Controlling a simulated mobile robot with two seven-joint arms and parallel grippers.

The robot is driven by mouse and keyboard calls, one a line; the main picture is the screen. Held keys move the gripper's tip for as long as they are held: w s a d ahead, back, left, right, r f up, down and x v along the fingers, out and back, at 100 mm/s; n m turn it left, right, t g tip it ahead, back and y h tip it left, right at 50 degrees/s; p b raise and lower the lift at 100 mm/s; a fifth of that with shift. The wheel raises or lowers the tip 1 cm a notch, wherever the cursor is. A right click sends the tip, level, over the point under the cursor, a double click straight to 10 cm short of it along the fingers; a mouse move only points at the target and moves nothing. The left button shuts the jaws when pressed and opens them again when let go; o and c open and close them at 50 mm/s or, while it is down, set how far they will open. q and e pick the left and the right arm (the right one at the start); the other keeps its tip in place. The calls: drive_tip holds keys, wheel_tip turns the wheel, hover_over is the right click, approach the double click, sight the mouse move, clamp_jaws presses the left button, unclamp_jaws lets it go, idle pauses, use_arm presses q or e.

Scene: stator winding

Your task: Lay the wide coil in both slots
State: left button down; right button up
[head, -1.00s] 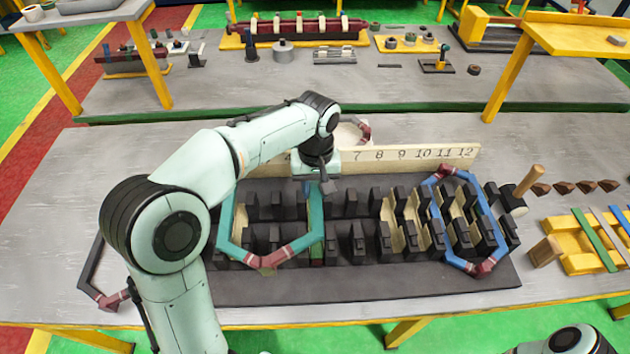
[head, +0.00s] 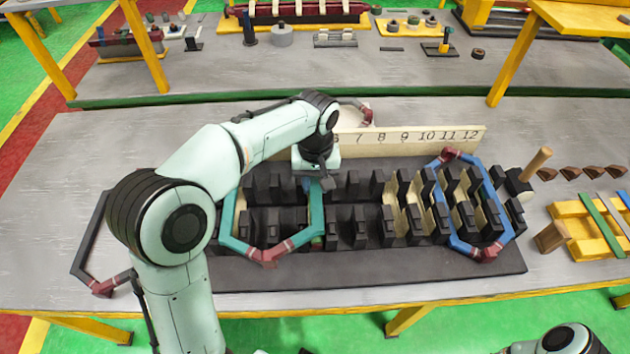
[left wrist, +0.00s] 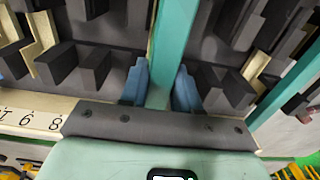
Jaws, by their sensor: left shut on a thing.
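The wide coil (head: 229,215) is a teal loop with dark red end wraps, over the left half of the black toothed stator (head: 420,274). Its front end hangs over the front row of teeth. Its right leg runs between teeth; I cannot tell how deep either leg sits. My left gripper (head: 317,182) points down at the rear of the right leg. In the left wrist view the fingers (left wrist: 160,88) are shut on a teal leg (left wrist: 166,48), one on each side. Another teal leg (left wrist: 288,92) shows at the right there. My right gripper is out of view.
A blue coil (head: 493,193) sits around teeth at the stator's right end. A dark coil (head: 82,250) lies on the table at the left. A numbered board (head: 400,142) stands behind the stator. A yellow rack (head: 590,238) with strips is at the right.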

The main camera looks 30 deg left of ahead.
use_arm(q)
drive_tip(key=shift+f, duration=0.45)
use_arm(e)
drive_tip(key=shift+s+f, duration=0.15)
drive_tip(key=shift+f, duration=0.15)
use_arm(q)
drive_tip(key=shift+s+f+b, duration=0.1)
drive_tip(key=shift+f+b, duration=1.5)
drive_tip(key=shift+f, duration=1.25)
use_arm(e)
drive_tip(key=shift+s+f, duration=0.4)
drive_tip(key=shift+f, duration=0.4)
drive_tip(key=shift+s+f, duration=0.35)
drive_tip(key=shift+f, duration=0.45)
use_arm(q)
drive_tip(key=shift+f, duration=0.2)
drive_tip(key=c, duration=0.7)
unclamp_jaws()
drive_tip(key=shift+c, duration=0.2)
drive_tip(key=shift+r, duration=0.25)
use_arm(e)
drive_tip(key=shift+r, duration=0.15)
use_arm(q)
drive_tip(key=shift+r+p, duration=0.5)
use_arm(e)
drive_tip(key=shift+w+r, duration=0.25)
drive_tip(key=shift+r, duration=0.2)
